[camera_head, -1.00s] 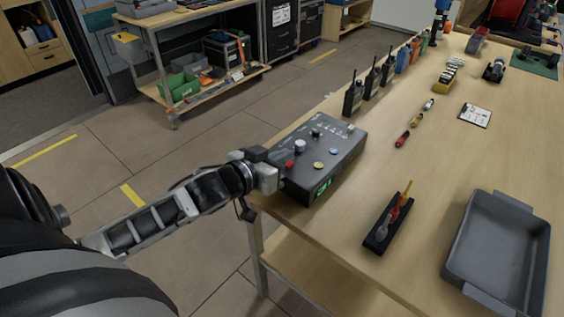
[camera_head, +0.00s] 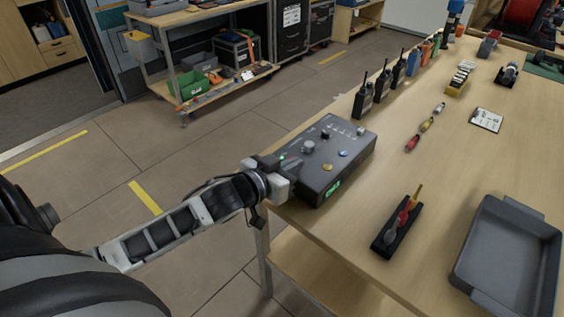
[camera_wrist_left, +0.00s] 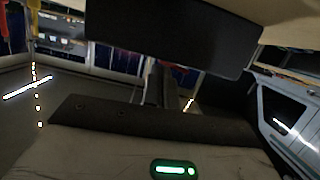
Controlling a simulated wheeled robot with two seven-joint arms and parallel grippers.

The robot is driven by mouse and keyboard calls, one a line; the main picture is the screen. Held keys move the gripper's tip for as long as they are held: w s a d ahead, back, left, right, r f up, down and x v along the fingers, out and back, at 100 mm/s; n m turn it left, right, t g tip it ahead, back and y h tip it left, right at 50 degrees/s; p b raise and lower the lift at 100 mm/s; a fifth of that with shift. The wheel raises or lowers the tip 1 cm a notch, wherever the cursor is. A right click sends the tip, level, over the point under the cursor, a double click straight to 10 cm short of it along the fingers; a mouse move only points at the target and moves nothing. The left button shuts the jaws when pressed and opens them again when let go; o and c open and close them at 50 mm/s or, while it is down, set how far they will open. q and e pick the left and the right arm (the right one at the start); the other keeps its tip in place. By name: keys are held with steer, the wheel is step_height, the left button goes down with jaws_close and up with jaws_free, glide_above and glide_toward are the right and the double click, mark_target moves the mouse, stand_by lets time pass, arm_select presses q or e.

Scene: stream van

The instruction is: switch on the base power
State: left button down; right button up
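The base unit (camera_head: 335,170), a dark grey box with knobs and coloured buttons on top, sits at the table's near left edge. A green display (camera_head: 332,188) glows on its front side. A small green light (camera_head: 283,157) shows at its left top corner, beside my gripper. My left gripper (camera_head: 284,170) is at that left end, its dark fingers over or against the corner; contact is unclear. It hides the spot where a red button showed earlier. The left wrist view shows dark blocks and a green lit strip (camera_wrist_left: 175,169); the finger opening is unclear. My right gripper is out of view.
Several radios (camera_head: 364,98) stand along the table's left edge behind the box. A black holder with coloured tools (camera_head: 397,228) and a grey tray (camera_head: 508,255) lie to the right. The wooden table top (camera_head: 350,240) is bare between box and holder.

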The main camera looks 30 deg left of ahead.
arm_select(q)
step_height(320, 180, up, 5)
steer(key=p, duration=0.5)
steer(key=shift+d+f, duration=0.15)
steer(key=b+v, duration=0.1)
steer(key=v, duration=0.9)
steer(key=shift+d+f, duration=0.2)
steer(key=shift+f, duration=0.15)
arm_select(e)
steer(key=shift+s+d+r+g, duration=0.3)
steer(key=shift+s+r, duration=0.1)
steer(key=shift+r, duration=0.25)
arm_select(q)
steer(key=shift+s, duration=0.1)
steer(key=s+d+f+g, duration=0.1)
steer(key=s+d+f, duration=0.1)
steer(key=d+f, duration=0.2)
steer(key=s+d+f+m+g, duration=0.1)
steer(key=s+d+f+g, duration=0.1)
steer(key=f, duration=0.6)
steer(key=s+d+f+g, duration=0.1)
steer(key=s+d+f, duration=0.3)
steer(key=d+f, duration=0.2)
steer(key=shift+s+d+f+g, duration=0.2)
steer(key=shift+s+g, duration=0.05)
steer(key=shift+g, duration=0.15)
